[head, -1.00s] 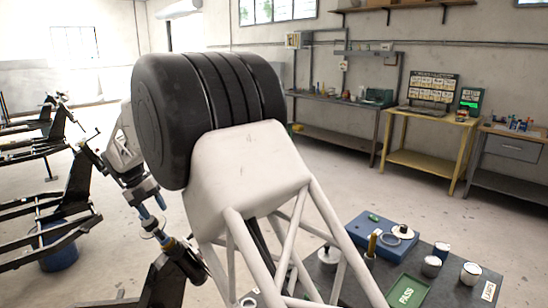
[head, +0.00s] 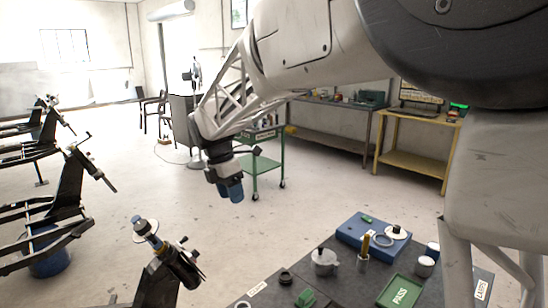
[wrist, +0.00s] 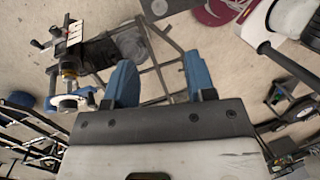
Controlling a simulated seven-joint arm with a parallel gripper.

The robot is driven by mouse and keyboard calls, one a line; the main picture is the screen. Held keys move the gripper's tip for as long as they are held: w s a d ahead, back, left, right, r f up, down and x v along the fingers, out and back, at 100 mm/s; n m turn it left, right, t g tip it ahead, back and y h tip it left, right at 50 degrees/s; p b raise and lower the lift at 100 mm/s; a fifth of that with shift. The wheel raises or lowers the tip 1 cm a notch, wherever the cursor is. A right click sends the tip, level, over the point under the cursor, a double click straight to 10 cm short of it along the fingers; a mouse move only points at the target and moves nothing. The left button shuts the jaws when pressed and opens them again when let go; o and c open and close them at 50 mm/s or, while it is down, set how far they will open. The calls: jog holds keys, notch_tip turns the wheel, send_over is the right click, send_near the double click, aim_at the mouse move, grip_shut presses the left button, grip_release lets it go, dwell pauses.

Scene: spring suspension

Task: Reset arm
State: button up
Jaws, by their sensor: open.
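My gripper (head: 232,192) hangs in mid-air near the middle of the head view, its blue fingers pointing down. In the wrist view the two blue fingers (wrist: 160,82) are spread apart with nothing between them. The suspension strut (head: 165,255) leans in a dark stand at the lower left of my gripper, clear of it. It has a blue-grey tip and a brass-coloured part below. A strut-like assembly (wrist: 69,75) also shows left of the fingers in the wrist view.
The dark workbench at the lower right holds a blue tray (head: 350,232), a green PASS tray (head: 400,291) and several small parts. A green cart (head: 267,165) stands behind my gripper. Dark frames (head: 70,200) line the left. Open floor lies between.

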jog(key=s+d+r+m+t+y, duration=0.1)
jog(key=s+d+r+m+y, duration=0.1)
jog(key=s+d+m, duration=1.45)
jog(key=s+d+f+m+t, duration=0.1)
jog(key=s+d+f+m, duration=0.2)
jog(key=s+d, duration=0.3)
jog(key=s+d+f+m+t, duration=0.1)
jog(key=s+d+f+m, duration=0.3)
jog(key=s, duration=0.8)
jog(key=shift+d+f+m, duration=0.2)
jog(key=shift+d+m, duration=1.05)
jog(key=shift+d, duration=0.4)
